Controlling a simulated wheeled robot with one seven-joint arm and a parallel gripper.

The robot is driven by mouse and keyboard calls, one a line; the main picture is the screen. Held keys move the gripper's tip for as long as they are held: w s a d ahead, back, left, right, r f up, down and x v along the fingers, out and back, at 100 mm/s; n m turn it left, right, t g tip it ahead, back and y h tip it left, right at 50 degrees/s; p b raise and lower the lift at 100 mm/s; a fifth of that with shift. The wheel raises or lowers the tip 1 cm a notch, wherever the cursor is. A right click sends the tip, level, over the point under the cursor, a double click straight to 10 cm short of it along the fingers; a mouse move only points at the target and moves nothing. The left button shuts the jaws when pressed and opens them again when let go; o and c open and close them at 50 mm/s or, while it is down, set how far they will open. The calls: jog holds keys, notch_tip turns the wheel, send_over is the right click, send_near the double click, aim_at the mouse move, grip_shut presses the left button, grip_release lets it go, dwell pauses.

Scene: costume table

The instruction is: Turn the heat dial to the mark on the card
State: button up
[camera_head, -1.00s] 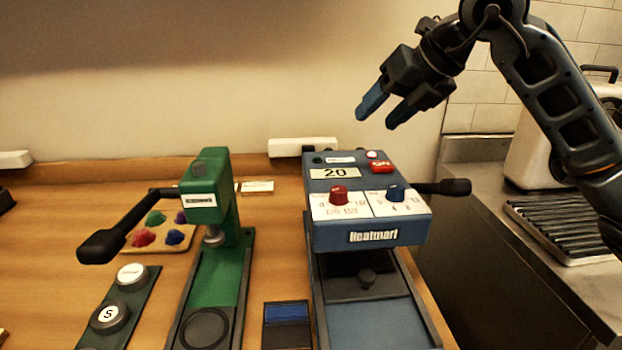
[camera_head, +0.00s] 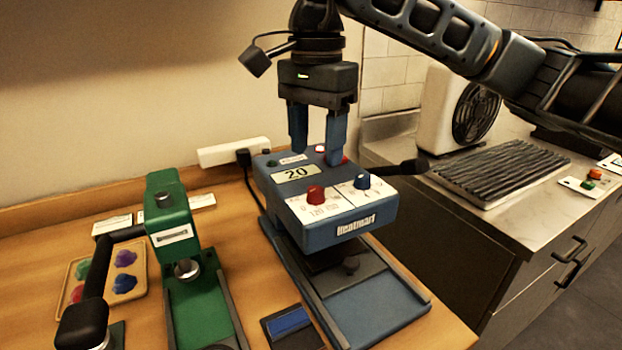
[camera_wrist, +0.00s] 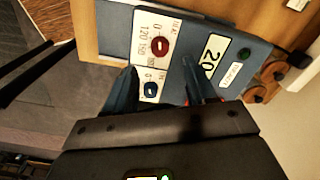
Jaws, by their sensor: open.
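The blue Heatmart press (camera_head: 330,236) stands on the table with a display reading 20. Its red dial (camera_head: 315,194) sits on a white scale plate, left of a blue dial (camera_head: 362,181). In the wrist view the red dial (camera_wrist: 161,47) has heat markings beside it, and the blue dial (camera_wrist: 151,89) lies between my fingers in the picture. My gripper (camera_head: 317,148) is open, pointing down over the back of the press, behind both dials. Its fingers hide part of a red button. White cards (camera_head: 112,224) lie at the back left; I cannot read a mark on them.
A green press (camera_head: 172,232) with a black lever stands at left, near a tray of coloured pieces (camera_head: 136,250). The blue press's black side lever (camera_head: 410,167) sticks out right. A power strip (camera_head: 232,152) lies behind. A counter with a ribbed rack (camera_head: 500,172) is at right.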

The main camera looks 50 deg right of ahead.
aim_at(316, 189)
jog(key=shift+f+p, duration=0.4)
jog(key=shift+f, duration=3.05)
grip_shut()
